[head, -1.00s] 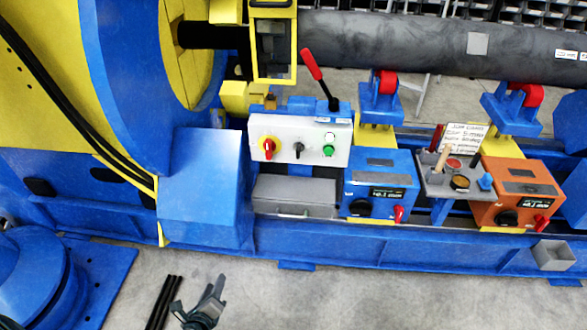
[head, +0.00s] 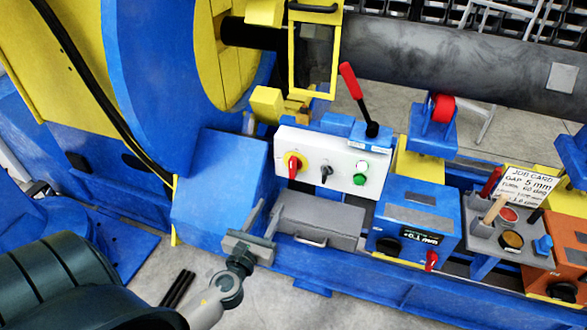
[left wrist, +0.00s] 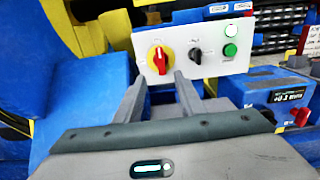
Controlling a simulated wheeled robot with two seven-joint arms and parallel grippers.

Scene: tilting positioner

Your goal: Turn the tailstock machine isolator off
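The isolator (head: 293,165) is a red rotary handle on a yellow disc, at the left end of a white control box (head: 330,150). In the left wrist view the isolator (left wrist: 160,60) shows with its red handle roughly upright. My left gripper (head: 264,217) is open and empty, below and in front of the box, apart from the isolator. In the left wrist view its two fingers (left wrist: 157,92) point toward the isolator with a gap between them. My right gripper is in neither view.
On the same box are a black selector switch (head: 326,171) and green button (head: 359,180). A grey drawer box (head: 320,217) sits below it. A red-knobbed lever (head: 351,82) stands behind. A blue power unit (head: 415,215) and tool tray (head: 480,240) are to the right.

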